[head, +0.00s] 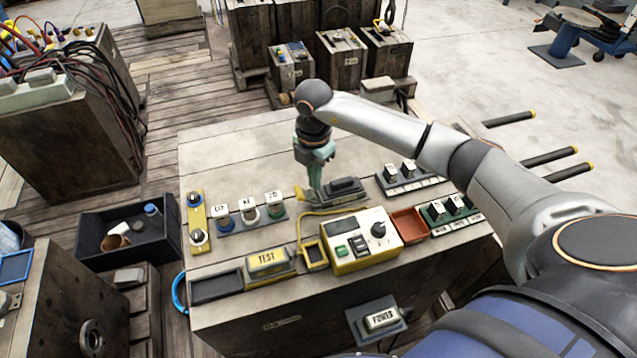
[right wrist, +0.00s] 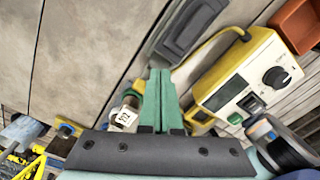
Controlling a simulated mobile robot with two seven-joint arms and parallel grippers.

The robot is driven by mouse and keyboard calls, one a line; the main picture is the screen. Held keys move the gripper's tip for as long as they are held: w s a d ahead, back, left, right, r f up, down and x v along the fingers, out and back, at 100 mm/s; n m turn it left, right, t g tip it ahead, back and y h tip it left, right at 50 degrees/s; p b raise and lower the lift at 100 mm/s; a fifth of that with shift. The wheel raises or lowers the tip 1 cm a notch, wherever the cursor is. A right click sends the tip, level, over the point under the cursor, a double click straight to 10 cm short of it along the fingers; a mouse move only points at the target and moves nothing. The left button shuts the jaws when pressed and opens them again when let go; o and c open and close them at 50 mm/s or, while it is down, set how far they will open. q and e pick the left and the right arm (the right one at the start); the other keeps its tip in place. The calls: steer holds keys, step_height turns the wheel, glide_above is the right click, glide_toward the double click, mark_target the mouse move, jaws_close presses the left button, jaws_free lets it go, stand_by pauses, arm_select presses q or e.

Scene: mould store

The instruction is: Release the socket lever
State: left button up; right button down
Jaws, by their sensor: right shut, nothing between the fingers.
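A dark grey socket block (head: 347,190) with a long raised dark piece on top lies on the wooden bench top, behind the yellow tester. The dark block also shows at the top of the right wrist view (right wrist: 190,28). I cannot tell for sure which part of it is the lever or how it is set. My right gripper (head: 316,190) points down at the block's left end, its green fingers shut and empty. In the right wrist view the fingertips (right wrist: 159,74) are close to the block's near end; contact is unclear. My left gripper is not in view.
The yellow tester (head: 352,259) with its knob and yellow cable stands in front of the block. Labelled blocks (head: 249,213) stand to the left, more switches (head: 409,174) to the right. A TEST button (head: 267,262) is at the front. The bench's back left is clear.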

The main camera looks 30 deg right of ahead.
steer(key=shift+s+d+r, duration=0.1)
steer(key=shift+d+r, duration=0.1)
steer(key=shift+d, duration=0.15)
step_height(320, 180, up, 7)
steer(key=p, duration=0.6)
steer(key=shift+s+f, duration=0.1)
steer(key=shift+f, duration=0.05)
stand_by(0.4)
